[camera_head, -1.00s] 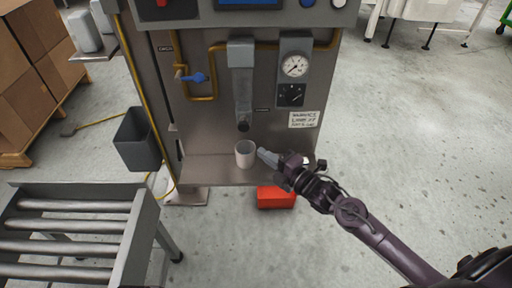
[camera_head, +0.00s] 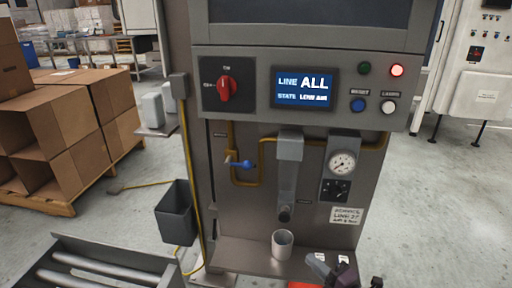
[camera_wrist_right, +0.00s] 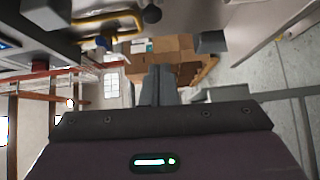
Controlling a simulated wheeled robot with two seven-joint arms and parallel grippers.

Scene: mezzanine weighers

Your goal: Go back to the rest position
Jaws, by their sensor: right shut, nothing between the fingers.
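My right gripper (camera_head: 318,266) shows at the bottom of the head view, at the front of the machine's shelf, to the right of a pale cup (camera_head: 282,245). Its fingers are together, with nothing between them, and they also show in the right wrist view (camera_wrist_right: 158,86). The cup stands upright on the shelf (camera_head: 240,253) below a grey spout (camera_head: 285,213). A gap shows between the cup and the fingers. Most of my right arm is cut off by the lower edge. My left gripper is not in view.
The machine's panel has a red rotary switch (camera_head: 227,88), a screen (camera_head: 304,88) and several buttons. A gauge (camera_head: 342,162) and a blue valve handle (camera_head: 241,164) sit below. A dark bin (camera_head: 176,212), a roller conveyor (camera_head: 120,259) and cardboard boxes (camera_head: 62,140) are at left.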

